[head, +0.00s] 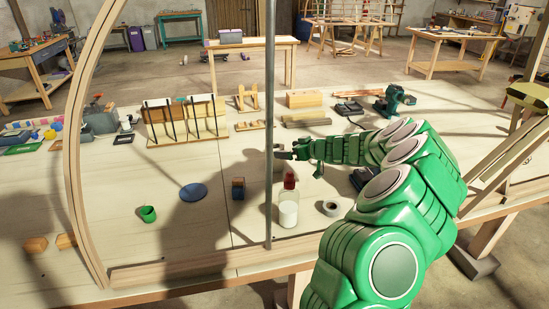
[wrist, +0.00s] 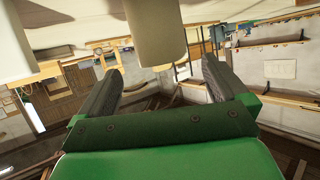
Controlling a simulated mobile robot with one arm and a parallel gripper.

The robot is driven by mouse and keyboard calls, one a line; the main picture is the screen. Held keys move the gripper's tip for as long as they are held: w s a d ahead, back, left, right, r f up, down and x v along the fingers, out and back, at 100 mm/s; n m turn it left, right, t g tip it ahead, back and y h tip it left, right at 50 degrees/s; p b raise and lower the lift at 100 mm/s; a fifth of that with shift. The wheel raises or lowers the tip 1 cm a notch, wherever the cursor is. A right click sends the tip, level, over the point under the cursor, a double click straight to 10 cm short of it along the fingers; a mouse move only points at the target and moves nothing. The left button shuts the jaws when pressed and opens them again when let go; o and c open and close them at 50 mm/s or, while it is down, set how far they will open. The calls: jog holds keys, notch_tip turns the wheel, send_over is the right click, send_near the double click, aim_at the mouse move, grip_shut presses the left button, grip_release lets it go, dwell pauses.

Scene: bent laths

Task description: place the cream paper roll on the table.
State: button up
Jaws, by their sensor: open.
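In the head view my green arm reaches left over the table (head: 100,200), and my gripper (head: 283,154) is above it behind a thin upright post. In the wrist view my gripper (wrist: 161,70) is open, with its dark fingers apart. A plain beige cylinder (wrist: 157,35), which looks like the cream paper roll, shows at the top between and beyond the fingertips. Gaps show on both sides of it, so it is not gripped. In the head view it is mostly hidden near the gripper, and I cannot tell its support.
Bent laths (head: 76,130) arch along the left. Free tabletop lies around the disc.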

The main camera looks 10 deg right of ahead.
jog(key=shift+f+n, duration=0.1)
jog(key=shift+n, duration=0.2)
jog(key=shift+r+x, duration=0.15)
jog(key=shift+x, duration=1.8)
jog(key=shift+r+x, duration=0.15)
jog(key=shift+x, duration=1.75)
jog(key=shift+a, duration=0.2)
jog(key=shift+c, duration=0.2)
